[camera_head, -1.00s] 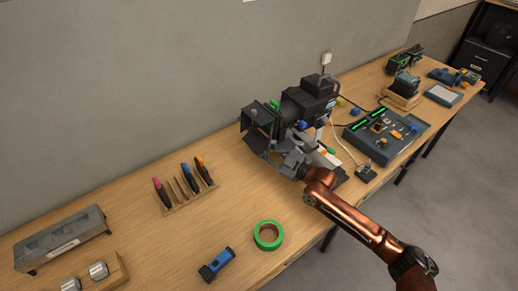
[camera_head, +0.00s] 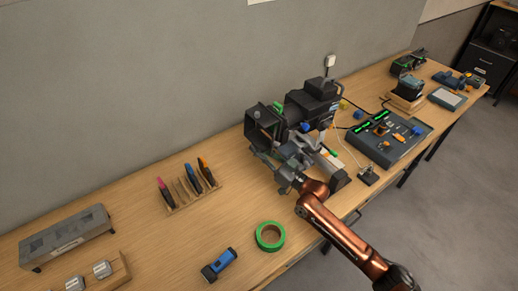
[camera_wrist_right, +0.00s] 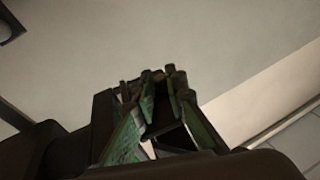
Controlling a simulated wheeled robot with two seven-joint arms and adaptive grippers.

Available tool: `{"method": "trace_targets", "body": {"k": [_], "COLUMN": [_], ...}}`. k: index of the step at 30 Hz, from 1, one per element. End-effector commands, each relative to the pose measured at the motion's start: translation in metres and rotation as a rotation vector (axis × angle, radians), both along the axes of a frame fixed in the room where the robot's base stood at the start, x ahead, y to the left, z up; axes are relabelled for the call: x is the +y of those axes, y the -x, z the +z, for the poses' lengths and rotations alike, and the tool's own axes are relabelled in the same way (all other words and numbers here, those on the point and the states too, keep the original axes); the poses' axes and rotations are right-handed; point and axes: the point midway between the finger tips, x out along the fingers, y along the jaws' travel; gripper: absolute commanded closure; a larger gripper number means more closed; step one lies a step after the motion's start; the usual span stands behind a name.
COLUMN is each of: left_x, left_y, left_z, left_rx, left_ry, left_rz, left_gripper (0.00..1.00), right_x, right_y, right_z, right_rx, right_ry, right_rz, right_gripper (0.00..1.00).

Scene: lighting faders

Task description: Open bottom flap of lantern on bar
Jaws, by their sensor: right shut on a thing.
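The black lantern (camera_head: 308,108) sits at the middle of the bench against the wall, its front facing left. Its flaps (camera_head: 262,122) stand out around the front opening. My right gripper (camera_head: 266,158) is below the front opening, at the bottom flap, and is shut on it. The gripper and arm largely hide this flap in the head view. In the dark right wrist view, the finger parts (camera_wrist_right: 158,105) show with green faces, and the flap cannot be made out clearly. My left gripper is not in view.
A control desk (camera_head: 390,138) with lit green strips stands right of the lantern. Green tape (camera_head: 270,236), a blue torch (camera_head: 219,264), a tool rack (camera_head: 193,190) and a grey box (camera_head: 66,238) lie to the left. Bare bench lies between the rack and tape.

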Motion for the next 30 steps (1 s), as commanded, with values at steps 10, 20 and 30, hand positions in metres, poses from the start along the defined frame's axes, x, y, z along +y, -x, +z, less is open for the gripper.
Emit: {"method": "trace_targets", "body": {"k": [10,20,30], "left_x": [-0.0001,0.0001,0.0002], "left_y": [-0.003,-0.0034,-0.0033], "left_z": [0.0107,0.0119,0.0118], "left_rx": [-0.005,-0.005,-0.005], "left_ry": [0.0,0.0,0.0], "left_rz": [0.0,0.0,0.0], "left_gripper": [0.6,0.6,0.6], "right_x": [0.0017,0.0013,0.0015], "right_y": [0.0014,0.0013,0.0013], "right_z": [0.0066,0.0072,0.0069], "right_rx": [0.089,0.106,0.106], "right_ry": [-0.123,-0.147,-0.146], "right_rz": [-0.001,-0.001,-0.001], "right_gripper": [1.0,1.0,0.81]}}
